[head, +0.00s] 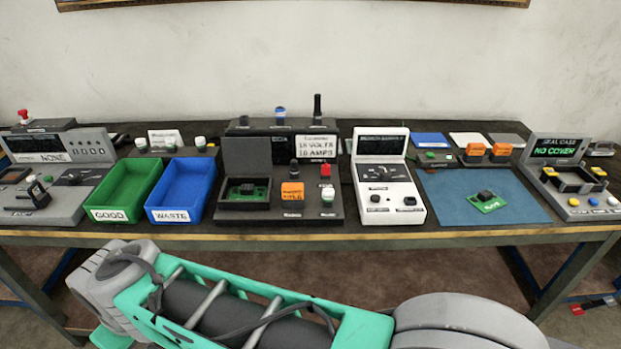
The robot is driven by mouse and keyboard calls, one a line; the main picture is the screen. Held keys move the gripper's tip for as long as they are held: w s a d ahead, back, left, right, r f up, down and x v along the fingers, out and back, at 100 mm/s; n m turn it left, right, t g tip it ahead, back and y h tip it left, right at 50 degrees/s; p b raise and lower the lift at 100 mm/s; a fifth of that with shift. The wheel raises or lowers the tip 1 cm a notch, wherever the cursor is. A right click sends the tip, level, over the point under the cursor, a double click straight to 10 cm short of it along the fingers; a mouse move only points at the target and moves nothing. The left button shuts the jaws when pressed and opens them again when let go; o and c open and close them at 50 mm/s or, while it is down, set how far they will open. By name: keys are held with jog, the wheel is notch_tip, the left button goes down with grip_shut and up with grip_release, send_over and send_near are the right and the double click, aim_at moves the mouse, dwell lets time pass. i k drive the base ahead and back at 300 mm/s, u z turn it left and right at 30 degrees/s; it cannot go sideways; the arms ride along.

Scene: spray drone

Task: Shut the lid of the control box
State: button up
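A dark grey station (333,204) stands in the middle of the bench and is the likeliest control box, though no label names it so. A small open compartment at its left holds a green circuit board (248,191). A dark panel (263,151) stands upright behind that compartment and looks like a raised lid; its hinge is not clear. My teal and grey arm lies folded below the bench's front edge, apart from the station. My gripper cannot be made out.
Green (122,191) and blue (181,191) bins stand left of the station. A white meter (385,180) stands close at its right. Further right are a blue mat (460,205) with a circuit board and a "NO COVER" station (560,175). Bare bench is scarce.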

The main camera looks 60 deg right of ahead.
aim_at(242, 155)
jog(key=z, duration=1.85)
jog(key=k, duration=1.1)
jog(key=u, duration=1.1)
jog(key=i, duration=0.85)
jog(key=z, duration=0.5)
jog(key=i, duration=0.6)
jog(key=z, duration=0.7)
